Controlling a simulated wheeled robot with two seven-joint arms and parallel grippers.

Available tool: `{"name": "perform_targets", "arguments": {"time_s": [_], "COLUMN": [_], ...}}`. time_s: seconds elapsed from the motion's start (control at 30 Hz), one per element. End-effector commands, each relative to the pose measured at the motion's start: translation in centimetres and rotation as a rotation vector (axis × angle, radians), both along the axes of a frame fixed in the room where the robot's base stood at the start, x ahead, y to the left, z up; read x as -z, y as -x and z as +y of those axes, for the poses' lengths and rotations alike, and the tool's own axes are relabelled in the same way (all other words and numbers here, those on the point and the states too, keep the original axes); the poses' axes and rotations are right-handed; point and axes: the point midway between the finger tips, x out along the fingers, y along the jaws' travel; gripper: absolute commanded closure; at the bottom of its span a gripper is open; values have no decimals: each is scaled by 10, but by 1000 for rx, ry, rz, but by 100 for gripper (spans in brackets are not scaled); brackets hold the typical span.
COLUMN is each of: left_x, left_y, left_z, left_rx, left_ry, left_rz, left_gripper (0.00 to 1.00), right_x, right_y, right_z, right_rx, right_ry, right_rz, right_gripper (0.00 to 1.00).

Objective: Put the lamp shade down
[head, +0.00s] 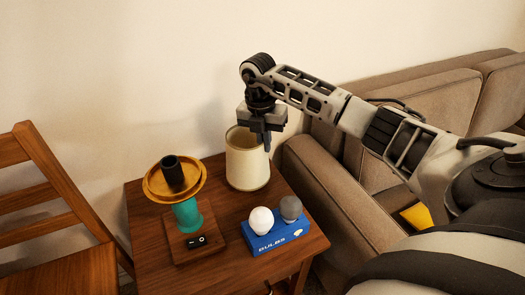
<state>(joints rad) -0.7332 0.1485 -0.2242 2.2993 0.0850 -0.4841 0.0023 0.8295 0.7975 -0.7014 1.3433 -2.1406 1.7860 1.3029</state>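The cream lamp shade (246,165) is upright at the back right of the small wooden table (150,232). Its lower edge appears to be at the table top; I cannot tell whether it touches. My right gripper (267,143) points down at the right side of the shade's upper rim, its fingers close together and apparently shut on the rim. The lamp (187,214) stands to the left, with a teal stem, a brass dish, a black top piece and a wooden base with a switch. My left gripper is not in view.
A blue box (277,238) marked "BULBS" holds a white bulb (261,220) and a grey bulb (290,208) at the table's front right. A wooden chair (60,215) stands left, a brown sofa (330,190) right. The wall is close behind.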

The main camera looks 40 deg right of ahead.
Motion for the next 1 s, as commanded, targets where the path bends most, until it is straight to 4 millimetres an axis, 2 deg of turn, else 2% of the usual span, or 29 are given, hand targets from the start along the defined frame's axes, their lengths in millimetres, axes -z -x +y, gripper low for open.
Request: {"name": "perform_targets", "arguments": {"time_s": [0.03,0.13,0.5,0.53,0.6,0.87,1.0], "left_x": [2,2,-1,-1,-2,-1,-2], "left_y": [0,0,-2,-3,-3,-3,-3], "left_z": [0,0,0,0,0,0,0], "left_rx": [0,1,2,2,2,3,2], "left_ry": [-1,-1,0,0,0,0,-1], "left_rz": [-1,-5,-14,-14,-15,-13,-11], "left_gripper": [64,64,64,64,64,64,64], "right_x": [10,23,27,27,27,26,18], "right_y": [0,0,0,0,0,0,-1], "right_z": [1,0,0,0,0,0,0], "right_rx": [0,1,-1,-1,-1,-1,-1], "right_ry": [-2,-1,0,0,0,0,0], "right_rz": [3,2,1,1,1,1,-2], "right_gripper": [100,100,100,95,76,76,76]}}
